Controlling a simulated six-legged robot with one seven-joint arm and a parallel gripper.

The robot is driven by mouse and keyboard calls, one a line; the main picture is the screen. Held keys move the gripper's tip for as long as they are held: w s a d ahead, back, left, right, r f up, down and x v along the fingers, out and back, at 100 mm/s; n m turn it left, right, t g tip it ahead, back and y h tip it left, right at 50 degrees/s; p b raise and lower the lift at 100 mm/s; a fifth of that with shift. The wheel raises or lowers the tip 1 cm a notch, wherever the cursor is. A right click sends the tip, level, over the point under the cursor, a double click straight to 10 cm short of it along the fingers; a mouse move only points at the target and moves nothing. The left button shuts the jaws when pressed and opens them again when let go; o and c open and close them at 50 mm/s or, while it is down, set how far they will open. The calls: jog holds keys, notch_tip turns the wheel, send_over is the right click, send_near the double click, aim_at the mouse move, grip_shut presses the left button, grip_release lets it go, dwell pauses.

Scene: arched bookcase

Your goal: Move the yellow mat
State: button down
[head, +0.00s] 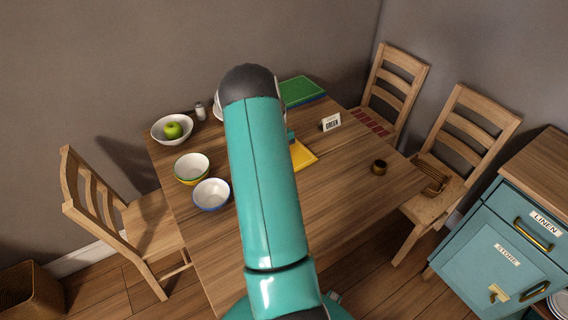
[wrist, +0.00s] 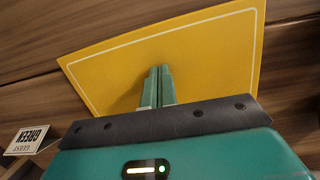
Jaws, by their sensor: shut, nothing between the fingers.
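The yellow mat (wrist: 205,55) lies flat on the wooden table, with a thin white line along its border. In the head view only a corner of the yellow mat (head: 303,154) shows beside my teal arm, which hides the rest. My gripper (wrist: 158,72) is over the mat in the wrist view, its two fingers together with nothing between them. The fingertips point at the mat's middle; I cannot tell whether they touch it.
A green mat (head: 302,92) lies at the table's back, near a "GREEN" sign (head: 331,122). Bowls (head: 211,194) and a bowl with a green apple (head: 172,130) stand on the left. A small dark cup (head: 379,167) stands right. The table's front right is clear.

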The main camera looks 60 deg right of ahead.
jog(key=w, duration=0.2)
jog(key=w+d, duration=0.1)
jog(key=w+d+f, duration=0.1)
jog(key=w, duration=0.1)
jog(key=shift+w, duration=0.35)
jog(key=shift+w+r, duration=0.15)
jog(key=shift+r, duration=0.3)
jog(key=shift+d+r, duration=0.1)
jog(key=shift+r, duration=0.25)
notch_tip(320, 180, up, 13)
jog(key=w+d, duration=0.1)
jog(key=w, duration=0.1)
jog(key=shift+d, duration=0.15)
